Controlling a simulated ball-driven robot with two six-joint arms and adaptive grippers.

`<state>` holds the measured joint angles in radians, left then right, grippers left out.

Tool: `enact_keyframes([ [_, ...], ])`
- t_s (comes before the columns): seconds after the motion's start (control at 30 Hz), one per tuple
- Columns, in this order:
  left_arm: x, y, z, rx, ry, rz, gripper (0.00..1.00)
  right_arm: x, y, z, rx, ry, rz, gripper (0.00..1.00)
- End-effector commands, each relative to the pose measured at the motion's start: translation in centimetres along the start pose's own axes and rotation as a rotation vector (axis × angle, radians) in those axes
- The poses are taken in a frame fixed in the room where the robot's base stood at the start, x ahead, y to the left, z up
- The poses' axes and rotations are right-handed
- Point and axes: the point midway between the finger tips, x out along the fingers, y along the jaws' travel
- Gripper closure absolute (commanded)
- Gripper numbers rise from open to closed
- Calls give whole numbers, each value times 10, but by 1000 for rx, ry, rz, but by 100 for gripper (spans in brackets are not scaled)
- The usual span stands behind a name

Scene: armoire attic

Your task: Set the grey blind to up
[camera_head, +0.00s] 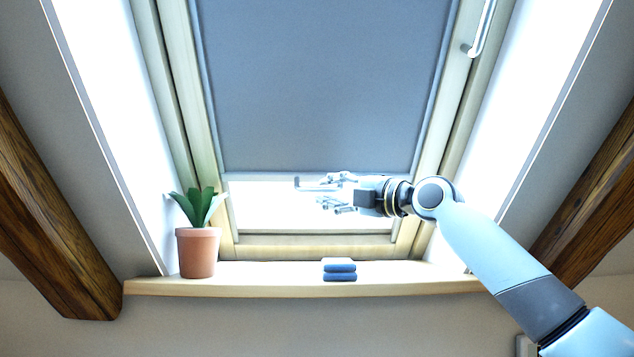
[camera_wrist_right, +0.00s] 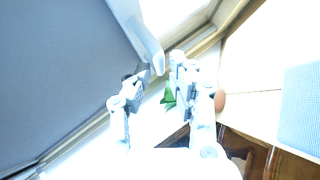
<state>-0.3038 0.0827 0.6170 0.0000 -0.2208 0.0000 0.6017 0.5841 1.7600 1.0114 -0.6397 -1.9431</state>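The grey blind (camera_head: 325,85) covers most of the roof window, with a bright strip of bare glass below its bottom edge. A small pale pull handle (camera_head: 303,184) shows at that bottom edge. My right gripper (camera_head: 330,192) is there, pointing left, with its fingers apart. In the right wrist view the blind (camera_wrist_right: 55,75) fills the left side, and its pale bottom bar (camera_wrist_right: 138,32) runs down towards the gap between the fingertips of my right gripper (camera_wrist_right: 161,75). Glare hides whether a finger touches it. My left gripper is out of view.
A wooden sill (camera_head: 430,279) runs below the window. A potted plant (camera_head: 197,252) stands at its left end and a small stack of blue folded items (camera_head: 340,270) near its middle. A metal window handle (camera_head: 483,28) is at the upper right. Wooden beams (camera_head: 45,225) slope on both sides.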

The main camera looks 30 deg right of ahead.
Motion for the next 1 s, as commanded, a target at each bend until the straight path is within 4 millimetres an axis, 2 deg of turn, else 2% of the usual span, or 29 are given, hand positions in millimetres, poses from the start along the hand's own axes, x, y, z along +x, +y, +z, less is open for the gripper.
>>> enact_keyframes([
  [0.1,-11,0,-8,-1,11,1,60,20,4,0,5,1,2,79],
  [0.3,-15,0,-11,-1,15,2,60,36,1,-1,1,1,0,79],
  [0.57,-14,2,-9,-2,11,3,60,37,0,-1,-1,1,-1,79],
  [0.73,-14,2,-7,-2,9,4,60,37,0,-1,0,1,-1,99],
  [1.0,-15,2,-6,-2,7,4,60,37,0,-1,0,1,0,100],
])
